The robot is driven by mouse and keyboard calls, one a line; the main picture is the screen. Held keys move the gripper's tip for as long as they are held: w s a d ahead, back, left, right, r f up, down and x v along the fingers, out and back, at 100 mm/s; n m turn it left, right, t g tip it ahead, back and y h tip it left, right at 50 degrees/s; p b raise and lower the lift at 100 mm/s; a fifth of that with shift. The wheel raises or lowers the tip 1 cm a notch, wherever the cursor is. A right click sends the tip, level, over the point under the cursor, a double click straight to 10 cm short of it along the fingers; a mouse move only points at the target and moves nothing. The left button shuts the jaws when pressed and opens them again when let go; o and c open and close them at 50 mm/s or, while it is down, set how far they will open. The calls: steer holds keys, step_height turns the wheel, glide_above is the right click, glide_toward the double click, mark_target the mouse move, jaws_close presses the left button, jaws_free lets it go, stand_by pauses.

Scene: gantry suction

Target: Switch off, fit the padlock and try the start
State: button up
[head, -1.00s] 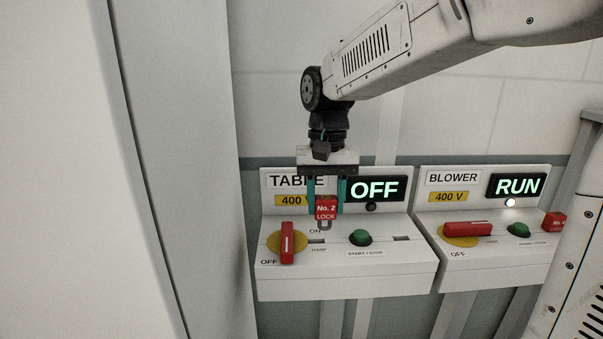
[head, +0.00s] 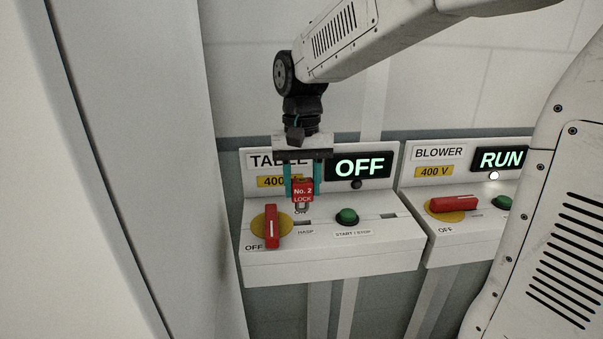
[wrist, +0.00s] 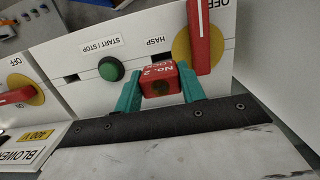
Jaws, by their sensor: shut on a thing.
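The red padlock marked "No. 2 LOCK" (head: 303,190) hangs shackle down between the teal fingers of my gripper (head: 303,182), which is shut on it. The padlock also shows in the wrist view (wrist: 160,80). It is over the TABLE box (head: 330,262), close to the hasp slot (head: 303,222); contact with the slot cannot be told. The TABLE red handle (head: 272,228) points toward OFF, and the TABLE display (head: 359,167) reads OFF. The green START / STOP button (head: 346,216) is right of the hasp, apart from my gripper.
The BLOWER box (head: 462,250) stands to the right, its display (head: 501,159) reading RUN and its red handle (head: 454,204) lying crosswise. My own arm hides its right part. A grey cabinet side (head: 150,150) rises close on the left.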

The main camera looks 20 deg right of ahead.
mark_target(302, 206)
steer(key=shift+f, duration=0.8)
steer(key=shift+f, duration=0.1)
steer(key=shift+f, duration=2)
steer(key=o, duration=1.1)
steer(key=shift+o, duration=0.2)
steer(key=shift+r, duration=0.1)
steer(key=r, duration=0.5)
steer(key=w+r, duration=0.1)
steer(key=r, duration=0.1)
steer(key=shift+d+r, duration=0.15)
steer(key=shift+r, duration=0.15)
